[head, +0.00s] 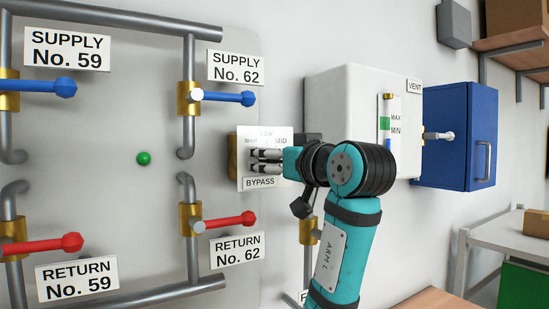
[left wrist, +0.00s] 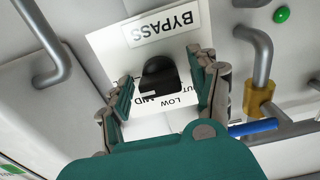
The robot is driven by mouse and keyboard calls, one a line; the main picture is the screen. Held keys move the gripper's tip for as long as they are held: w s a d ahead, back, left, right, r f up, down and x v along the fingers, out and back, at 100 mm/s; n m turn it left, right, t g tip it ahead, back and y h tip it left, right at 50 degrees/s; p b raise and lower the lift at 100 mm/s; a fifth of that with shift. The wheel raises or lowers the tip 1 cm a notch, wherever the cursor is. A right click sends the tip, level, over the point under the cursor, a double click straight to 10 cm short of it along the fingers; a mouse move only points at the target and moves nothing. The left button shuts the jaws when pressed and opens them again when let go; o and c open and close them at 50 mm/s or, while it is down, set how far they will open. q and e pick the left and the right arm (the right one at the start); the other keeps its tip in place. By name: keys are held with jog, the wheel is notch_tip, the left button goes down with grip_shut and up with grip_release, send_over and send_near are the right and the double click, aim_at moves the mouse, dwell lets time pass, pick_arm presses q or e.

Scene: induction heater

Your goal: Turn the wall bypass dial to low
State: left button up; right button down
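The bypass dial is a black knob (left wrist: 160,74) on a white plate (head: 284,137) marked BYPASS, with SHUT, LOW and MID labels. In the left wrist view the plate appears upside down. My left gripper (head: 266,160) is at the plate and hides the knob in the head view. In the left wrist view my left gripper (left wrist: 162,72) has its fingers apart on either side of the knob, with gaps showing. Which label the knob points at is not clear. My right gripper is not in view.
Left of the plate are grey pipes with blue (head: 230,98) and red (head: 230,223) valve handles. A white tank (head: 345,90) and a blue box (head: 460,130) stick out from the wall to the right. A green button (head: 144,158) sits on the wall panel.

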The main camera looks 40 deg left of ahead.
pick_arm(q)
jog(key=c, duration=1.1)
jog(key=shift+f, duration=0.1)
